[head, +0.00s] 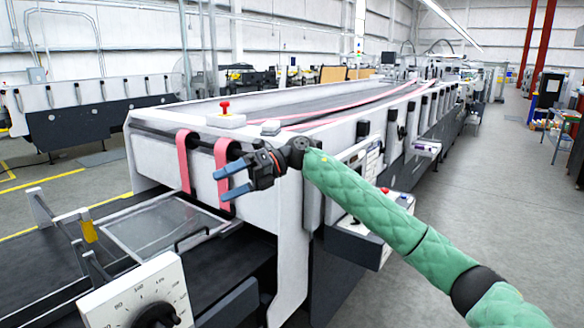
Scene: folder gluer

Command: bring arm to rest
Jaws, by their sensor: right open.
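My right gripper (228,180) is at the end of my green-sleeved right arm (370,205), which reaches in from the lower right. Its two blue-grey fingers point left and stand apart, with nothing between them. It is in front of the near end of the folder gluer (265,180), close to a pink belt loop (183,160). A second pink belt loop (222,160) is partly hidden behind the gripper. I cannot tell whether the gripper touches the machine. My left gripper is not in view.
A white dial panel (125,295) stands at the lower left, near a clear plate (160,228). A red button (225,107) sits on top of the machine. A control box (365,235) juts from its right side. The grey floor (490,190) on the right is clear.

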